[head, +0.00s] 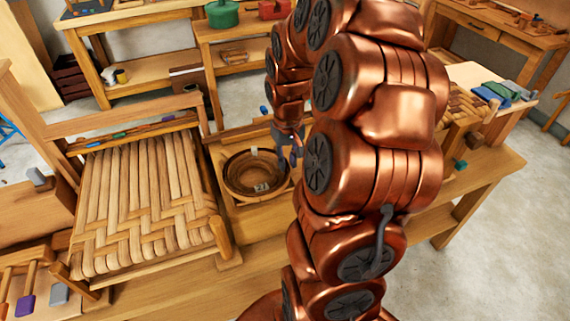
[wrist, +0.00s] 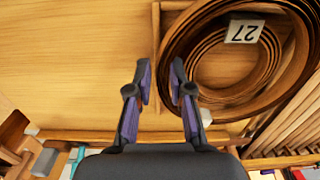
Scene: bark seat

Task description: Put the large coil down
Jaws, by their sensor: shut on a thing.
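The large coil (head: 232,181) is a ring of brown bark strip with a white "27" tag, over a shallow wooden tray (head: 251,219) beside the woven seat. It also shows in the wrist view (wrist: 173,45), with more rings visible inside it. My gripper (head: 291,158) is at the coil's right rim in the head view, partly hidden by my arm. In the wrist view my gripper (wrist: 161,78) has its two dark fingers at the coil's edge, shut on its wall with a narrow gap between the tips. I cannot tell whether the coil touches the tray floor.
The woven bark seat (head: 145,195) stands left of the tray. A bench (head: 480,178) extends right, holding another woven piece. In the wrist view, bare wood (wrist: 70,65) lies left of the coil, and strips (wrist: 290,120) lie at right.

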